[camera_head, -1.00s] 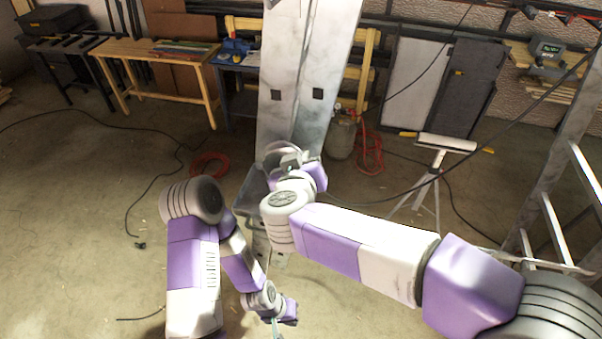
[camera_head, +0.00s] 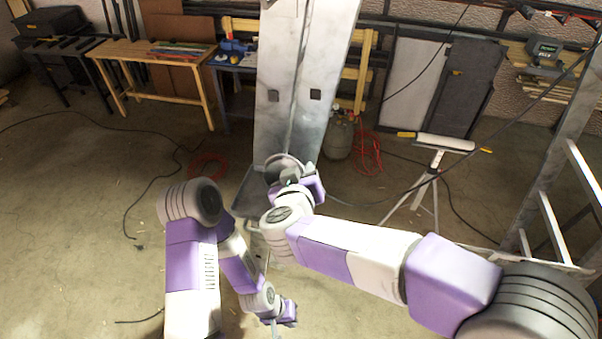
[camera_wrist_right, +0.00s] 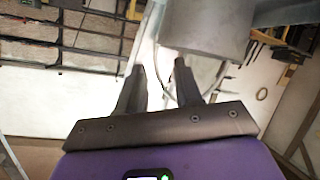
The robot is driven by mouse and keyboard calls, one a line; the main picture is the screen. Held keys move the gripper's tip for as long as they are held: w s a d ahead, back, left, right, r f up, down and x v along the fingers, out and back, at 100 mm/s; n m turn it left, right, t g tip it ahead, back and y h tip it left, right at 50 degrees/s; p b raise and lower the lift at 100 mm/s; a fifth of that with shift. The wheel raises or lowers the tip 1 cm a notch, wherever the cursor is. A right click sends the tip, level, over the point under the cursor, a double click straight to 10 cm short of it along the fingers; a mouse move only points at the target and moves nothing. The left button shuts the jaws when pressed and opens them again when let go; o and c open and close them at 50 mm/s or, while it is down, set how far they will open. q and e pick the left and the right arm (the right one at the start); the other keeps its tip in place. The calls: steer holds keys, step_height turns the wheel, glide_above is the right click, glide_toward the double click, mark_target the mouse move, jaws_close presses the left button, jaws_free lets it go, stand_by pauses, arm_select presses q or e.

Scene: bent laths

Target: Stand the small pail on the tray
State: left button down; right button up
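The small pail (camera_head: 284,161) is a grey metal can near the centre of the head view, partly hidden by my right gripper (camera_head: 286,176). In the right wrist view the pail (camera_wrist_right: 206,28) hangs beyond the fingertips. Its thin wire handle (camera_wrist_right: 160,82) runs back between the fingers of my right gripper (camera_wrist_right: 160,66). The fingers stand slightly apart, and where they grip the handle is hidden. The tray (camera_head: 243,186) is a dark grey shelf just left of the pail, partly covered by my arms. My left gripper (camera_head: 275,326) is low in the head view, away from both; its fingers are unclear.
A tall pale metal post (camera_head: 297,70) rises behind the pail. A roller stand (camera_head: 437,145) and a stepladder (camera_head: 555,210) stand to the right. A gas cylinder (camera_head: 339,139) and a red hose (camera_head: 367,155) are behind. The floor on the left is mostly clear, with cables.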

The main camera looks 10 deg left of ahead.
steer(key=shift+r, duration=0.1)
steer(key=b+v, duration=0.1)
steer(key=v, duration=1.1)
steer(key=shift+b, duration=0.3)
